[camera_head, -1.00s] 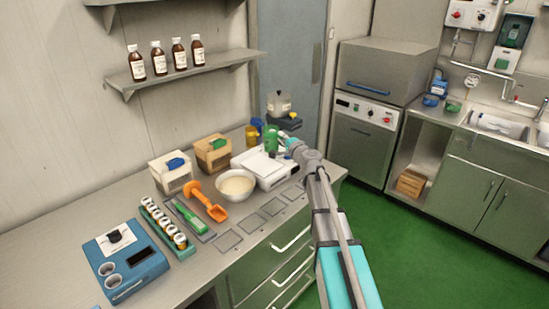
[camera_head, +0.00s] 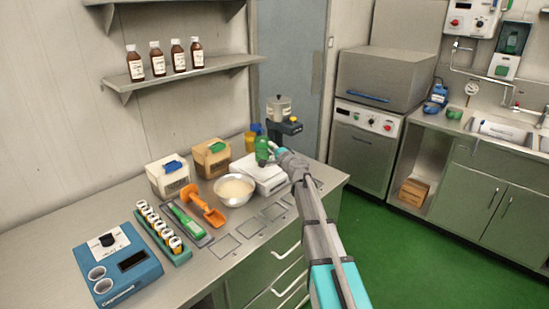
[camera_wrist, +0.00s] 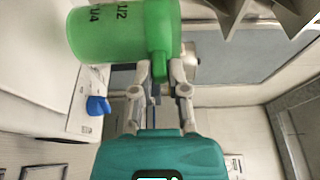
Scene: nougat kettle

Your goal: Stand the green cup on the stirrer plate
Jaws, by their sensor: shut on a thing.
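The green cup (camera_head: 262,148) is held by its handle in my gripper (camera_head: 275,152), above the back left part of a white flat-topped device (camera_head: 268,183). In the wrist view the cup (camera_wrist: 115,35) shows dark volume marks, and my gripper (camera_wrist: 160,85) is shut on its handle. The cup's lower end and its gap to the device are hard to judge. The white device may be the stirrer plate or a scale; I cannot tell which. A black appliance (camera_head: 291,128) with a steel pot (camera_head: 279,108) on it stands behind.
A steel bowl (camera_head: 234,190) stands left of the white device, with an orange scoop (camera_head: 205,205) beside it. A yellow mug (camera_head: 250,141) and two boxes, one tan (camera_head: 212,158) and one white (camera_head: 168,176), stand at the back. The counter's front right has bare outlined squares.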

